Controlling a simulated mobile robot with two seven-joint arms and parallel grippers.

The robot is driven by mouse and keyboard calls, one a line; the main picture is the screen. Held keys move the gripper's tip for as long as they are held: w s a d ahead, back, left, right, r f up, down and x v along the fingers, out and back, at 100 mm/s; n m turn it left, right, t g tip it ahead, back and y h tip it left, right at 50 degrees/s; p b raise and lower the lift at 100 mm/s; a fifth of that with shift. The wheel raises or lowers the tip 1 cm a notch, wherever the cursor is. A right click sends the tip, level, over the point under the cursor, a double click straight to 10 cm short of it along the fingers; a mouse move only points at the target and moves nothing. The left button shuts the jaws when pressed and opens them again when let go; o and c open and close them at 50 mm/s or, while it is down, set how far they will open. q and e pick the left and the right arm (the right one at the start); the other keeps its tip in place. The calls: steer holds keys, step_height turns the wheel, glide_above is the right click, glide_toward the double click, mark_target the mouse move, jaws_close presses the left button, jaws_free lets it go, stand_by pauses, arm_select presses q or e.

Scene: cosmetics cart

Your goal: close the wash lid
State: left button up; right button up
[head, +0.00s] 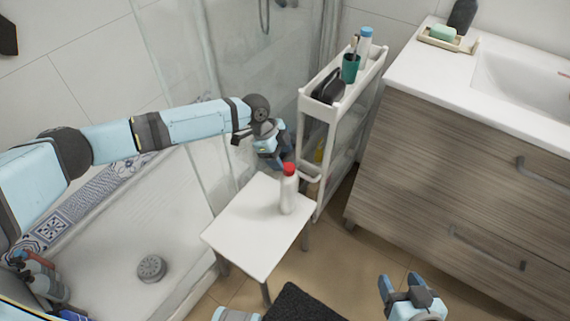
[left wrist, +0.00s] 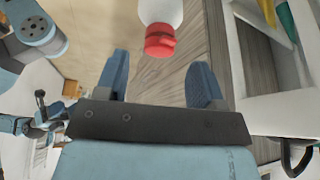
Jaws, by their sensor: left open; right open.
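The wash bottle (head: 288,198) is white and stands upright on the small white stool (head: 240,232), near its back right edge. Its red lid (head: 290,169) is on top; I cannot tell whether it is open or shut. My left gripper (head: 279,160) is open and empty, just behind and slightly left of the lid. In the left wrist view, the red lid (left wrist: 160,40) and part of the white bottle (left wrist: 161,10) show beyond the gap between the open fingers (left wrist: 160,75). My right gripper (head: 400,284) is open and empty at the bottom right, away from the stool.
A narrow white cart (head: 341,102) stands right behind the stool, holding a green cup (head: 350,69), a blue-capped bottle (head: 365,48) and a dark item (head: 328,87). A wooden vanity (head: 455,150) is at the right. A shower tray (head: 120,255) lies left. A dark mat (head: 300,303) is in front.

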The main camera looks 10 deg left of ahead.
mark_target(284, 163)
arm_select(q)
steer(key=shift+x, duration=1.6)
arm_select(e)
steer(key=shift+a+f, duration=0.1)
arm_select(q)
steer(key=c, duration=0.9)
steer(key=shift+a+f+g+h+b, duration=0.15)
steer(key=shift+f+g+h+b, duration=0.2)
steer(key=shift+h+b, duration=0.3)
steer(key=shift+a+h, duration=0.1)
steer(key=shift+h, duration=0.15)
steer(key=shift+r, duration=0.1)
arm_select(e)
steer(key=shift+r, duration=0.25)
